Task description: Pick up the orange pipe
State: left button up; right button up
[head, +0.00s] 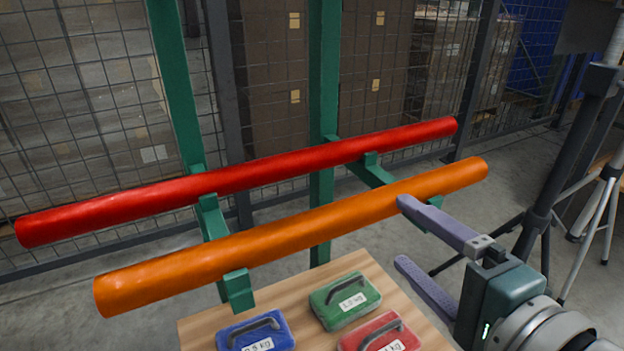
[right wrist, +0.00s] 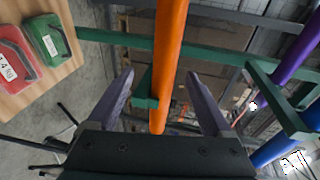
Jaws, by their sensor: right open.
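The orange pipe (head: 300,228) lies slanted across the lower green arms of the rack, its right end higher in the head view. My right gripper (head: 402,231) is open and empty near the pipe's right part, with its upper fingertip overlapping the pipe's lower edge in the picture. In the right wrist view the orange pipe (right wrist: 170,40) runs lengthwise between the two open fingers (right wrist: 159,75). I cannot tell whether a finger touches it. My left gripper is not in view.
A red pipe (head: 260,174) rests on rack arms behind the orange one. Blue (head: 240,335), green (head: 335,308) and red weight cases stand on a wooden table (head: 290,292) below. Purple (right wrist: 298,45) and blue pipes show in the right wrist view. A tripod stands at right.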

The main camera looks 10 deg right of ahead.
aim_at(384, 211)
jog(key=x, duration=0.2)
jog(key=b+x, duration=0.1)
jog(key=x, duration=0.1)
jog(key=b+x, duration=0.1)
jog(key=x, duration=0.1)
jog(key=shift+w+r, duration=0.35)
jog(key=shift+c, duration=0.2)
grip_shut()
jog(key=shift+r, duration=0.1)
